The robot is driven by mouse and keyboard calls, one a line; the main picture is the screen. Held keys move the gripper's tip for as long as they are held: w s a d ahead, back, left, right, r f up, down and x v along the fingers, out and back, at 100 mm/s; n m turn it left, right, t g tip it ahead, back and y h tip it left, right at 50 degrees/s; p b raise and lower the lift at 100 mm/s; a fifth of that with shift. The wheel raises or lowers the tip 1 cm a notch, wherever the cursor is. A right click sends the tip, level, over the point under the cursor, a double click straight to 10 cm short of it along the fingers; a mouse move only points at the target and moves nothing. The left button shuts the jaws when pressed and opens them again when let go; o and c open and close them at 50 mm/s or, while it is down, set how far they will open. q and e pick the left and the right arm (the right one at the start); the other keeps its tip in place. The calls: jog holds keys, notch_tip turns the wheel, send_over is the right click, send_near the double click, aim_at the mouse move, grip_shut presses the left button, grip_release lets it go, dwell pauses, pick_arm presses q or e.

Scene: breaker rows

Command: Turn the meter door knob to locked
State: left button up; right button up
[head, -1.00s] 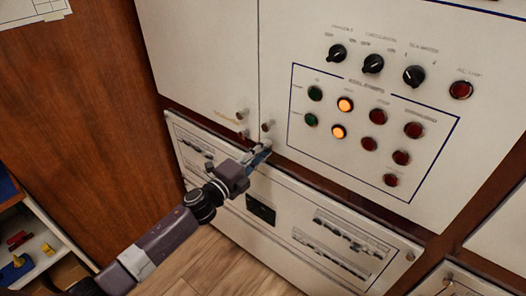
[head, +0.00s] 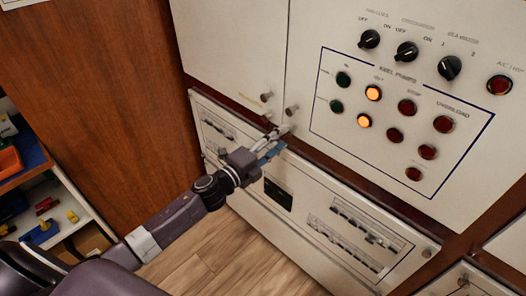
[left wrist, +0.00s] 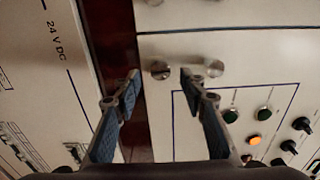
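My left gripper (head: 279,138) is at the lower edge of the white upper cabinet panel (head: 310,140). In the left wrist view the gripper (left wrist: 159,79) is open, its two fingertips apart. A small round metal knob (left wrist: 160,70) shows in the gap between the fingertips; whether they touch it I cannot tell. A second metal knob (left wrist: 215,68) sits higher on the same panel, beyond the right fingertip; it also shows in the head view (head: 292,110). I read no label saying which is the meter door knob. My right gripper is not in view.
The left door carries a knob (head: 267,97) near the seam. The panel also has black rotary switches (head: 407,51), lit orange lamps (head: 364,121), and red and green ones. Below is a drawer-like breaker panel (head: 340,225). A shelf with coloured items (head: 40,233) is at left.

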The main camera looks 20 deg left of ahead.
pick_arm(q)
jog(key=v, duration=0.9)
jog(key=shift+w, duration=0.1)
